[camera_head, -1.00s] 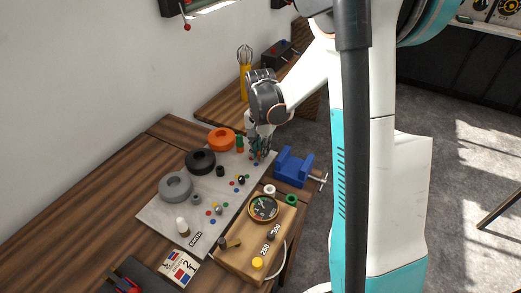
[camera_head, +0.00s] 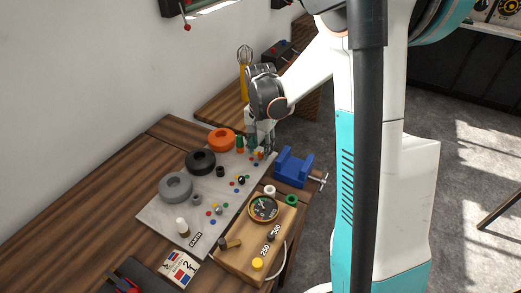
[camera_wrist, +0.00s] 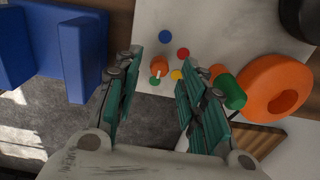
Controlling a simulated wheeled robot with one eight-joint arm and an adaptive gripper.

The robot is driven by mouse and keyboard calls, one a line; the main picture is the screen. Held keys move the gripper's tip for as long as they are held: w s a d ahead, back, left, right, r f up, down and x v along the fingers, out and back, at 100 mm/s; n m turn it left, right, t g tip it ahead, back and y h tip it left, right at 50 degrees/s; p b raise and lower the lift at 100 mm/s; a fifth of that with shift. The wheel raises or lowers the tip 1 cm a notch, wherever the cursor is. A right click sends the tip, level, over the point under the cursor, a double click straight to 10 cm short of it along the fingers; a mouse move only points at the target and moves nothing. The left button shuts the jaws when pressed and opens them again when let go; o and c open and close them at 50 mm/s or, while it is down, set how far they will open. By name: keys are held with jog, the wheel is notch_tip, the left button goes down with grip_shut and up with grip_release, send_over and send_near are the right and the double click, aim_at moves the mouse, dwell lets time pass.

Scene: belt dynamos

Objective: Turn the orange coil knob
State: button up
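The small orange knob (camera_wrist: 158,66) with a white pointer sits on the pale board in the wrist view, among several coloured dots. My gripper (camera_wrist: 160,76) is open and empty, its teal-padded fingers spread to either side of the knob in the picture. I see no finger touching the knob, and the height above it is hard to judge. The large orange coil ring (camera_wrist: 272,88) lies to the right, outside the fingers, with a green cylinder (camera_wrist: 229,92) beside it. In the head view the orange coil (camera_head: 221,139) is left of my gripper (camera_head: 262,143); the knob is too small to make out clearly.
A blue vise (camera_head: 294,167) stands right of the pale board (camera_head: 159,217). Black (camera_head: 200,161) and grey (camera_head: 175,186) coils lie farther along the board. A wooden gauge box (camera_head: 235,262) stands in front. The wall is at the left.

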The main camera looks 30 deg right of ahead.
aim_at(261, 153)
notch_tip(261, 153, up, 10)
jog(key=shift+r, duration=0.2)
dwell(0.4)
